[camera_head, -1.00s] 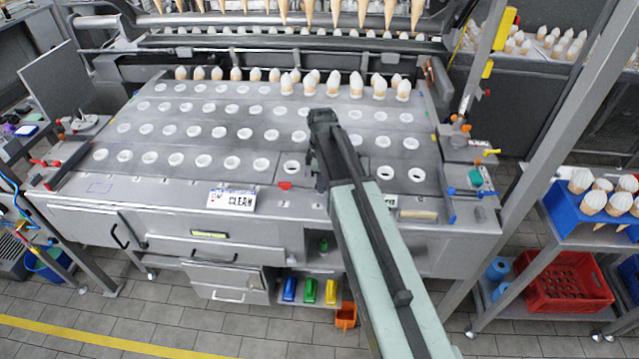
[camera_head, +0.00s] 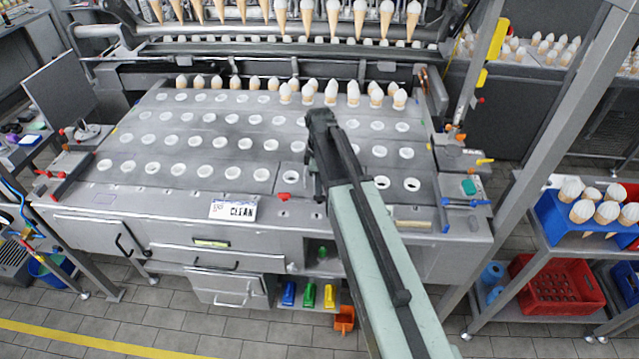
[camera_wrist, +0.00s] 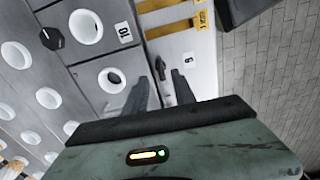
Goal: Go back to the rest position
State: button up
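My arm reaches over the grey machine table with rows of white-rimmed holes. My gripper (camera_head: 318,190) hangs down near the table's front edge, right of an empty hole (camera_head: 291,177). In the wrist view the two dark fingers (camera_wrist: 161,92) stand apart with nothing held between them. They are over the front strip near the labels "10" (camera_wrist: 124,31) and "9" (camera_wrist: 188,59). The fingertips in the head view are partly hidden by my own arm.
White-topped cones (camera_head: 352,93) stand along the table's back rows, and more cones (camera_head: 281,15) hang above. A "CLEAN" sign (camera_head: 232,208) is at the front edge. At right are a blue cone holder (camera_head: 566,232) and a red crate (camera_head: 552,287). Tiled floor lies in front.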

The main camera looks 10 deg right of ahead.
notch_tip(320, 180, up, 3)
jog(key=shift+r+p, duration=0.1)
jog(key=shift+p, duration=0.65)
jog(key=shift+f, duration=0.3)
